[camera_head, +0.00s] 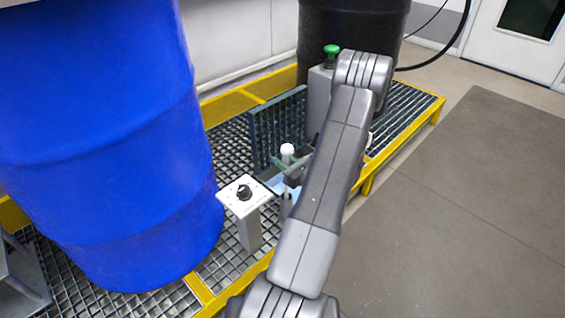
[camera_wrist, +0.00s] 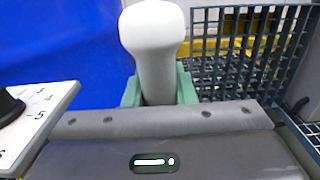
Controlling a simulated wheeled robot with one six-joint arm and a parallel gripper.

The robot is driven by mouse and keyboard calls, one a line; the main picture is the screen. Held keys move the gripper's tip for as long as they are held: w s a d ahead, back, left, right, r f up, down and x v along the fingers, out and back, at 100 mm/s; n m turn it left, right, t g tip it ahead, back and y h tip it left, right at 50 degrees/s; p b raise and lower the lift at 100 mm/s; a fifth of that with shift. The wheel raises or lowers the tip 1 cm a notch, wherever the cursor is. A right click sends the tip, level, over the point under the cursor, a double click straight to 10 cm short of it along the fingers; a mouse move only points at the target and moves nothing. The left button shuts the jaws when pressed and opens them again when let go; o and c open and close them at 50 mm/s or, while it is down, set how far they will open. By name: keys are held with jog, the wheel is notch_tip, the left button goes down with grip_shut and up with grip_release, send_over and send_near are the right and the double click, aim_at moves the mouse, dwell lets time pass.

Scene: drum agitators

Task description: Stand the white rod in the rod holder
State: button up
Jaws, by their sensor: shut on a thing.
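The white rod (camera_wrist: 155,50) stands roughly upright in the wrist view, with its thick rounded top showing. My gripper (camera_wrist: 160,90) is shut on it, with green finger pads on both sides of the rod. In the head view the rod's white top (camera_head: 287,150) shows just left of my arm, above the green pads of my gripper (camera_head: 288,168). The lower part of the rod is hidden in the wrist view by the gripper body. I cannot make out the rod holder for certain in either view.
A large blue drum (camera_head: 110,140) stands at left. A grey control post with a black dial (camera_head: 244,193) stands close to my gripper. Behind are a dark slatted panel (camera_head: 278,130), a green-button post (camera_head: 331,55) and a black drum (camera_head: 350,25). Open floor (camera_head: 460,200) lies at right.

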jog(key=shift+r, duration=0.1)
jog(key=o, duration=1)
jog(key=p+v, duration=0.2)
jog(key=v, duration=1)
jog(key=shift+w+a+r, duration=0.1)
